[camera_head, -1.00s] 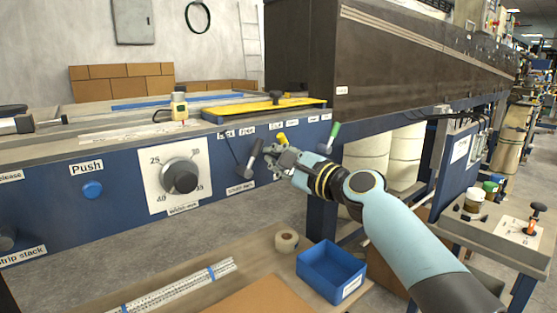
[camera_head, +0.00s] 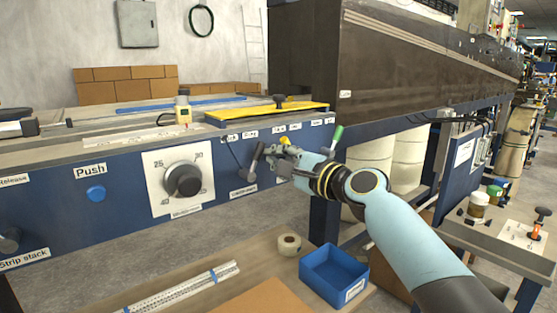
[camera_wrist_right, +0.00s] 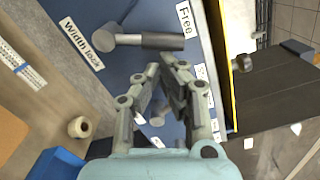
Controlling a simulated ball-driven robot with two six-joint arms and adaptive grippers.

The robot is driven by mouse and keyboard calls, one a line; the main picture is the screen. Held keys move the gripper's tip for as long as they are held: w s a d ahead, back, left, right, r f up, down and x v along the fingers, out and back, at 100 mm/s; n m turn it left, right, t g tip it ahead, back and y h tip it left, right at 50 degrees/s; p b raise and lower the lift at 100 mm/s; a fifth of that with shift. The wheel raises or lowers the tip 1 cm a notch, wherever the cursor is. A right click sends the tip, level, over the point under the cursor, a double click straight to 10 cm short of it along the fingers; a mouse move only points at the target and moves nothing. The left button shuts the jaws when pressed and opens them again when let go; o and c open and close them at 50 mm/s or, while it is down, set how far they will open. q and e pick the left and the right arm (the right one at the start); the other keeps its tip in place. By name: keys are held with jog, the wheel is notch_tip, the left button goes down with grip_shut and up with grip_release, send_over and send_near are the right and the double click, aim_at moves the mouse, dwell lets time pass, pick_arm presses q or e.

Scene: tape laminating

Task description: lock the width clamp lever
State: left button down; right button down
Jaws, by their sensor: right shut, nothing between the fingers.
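The width clamp lever (camera_head: 255,158) is a dark handle on the blue front panel. In the head view it leans up from its pivot, above the "Width lock" plate (camera_head: 243,191). In the right wrist view the lever (camera_wrist_right: 160,41) has a round grey hub and a black handle whose end is beside the "Free" label (camera_wrist_right: 184,18). My right gripper (camera_head: 272,153) is just right of the lever. My left gripper is out of view.
A green-handled lever (camera_head: 337,134) stands right of my right gripper. The width dial (camera_head: 183,180) and blue Push button (camera_head: 95,194) are to the left on the panel. A blue bin (camera_head: 333,272) and a tape roll (camera_head: 288,244) sit below on a lower shelf.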

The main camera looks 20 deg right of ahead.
jog(key=a+r+n, duration=0.1)
jog(key=n, duration=0.2)
jog(key=s+a+r+n, duration=0.1)
jog(key=n, duration=0.2)
jog(key=a+n, duration=0.2)
jog(key=n, duration=0.1)
jog(key=shift+s+r, duration=0.25)
jog(key=shift+r, duration=0.15)
jog(key=shift+a+h, duration=0.2)
jog(key=shift+h, duration=0.1)
jog(key=shift+s+a, duration=0.1)
jog(key=shift+a, duration=0.05)
jog(key=shift+p, duration=0.3)
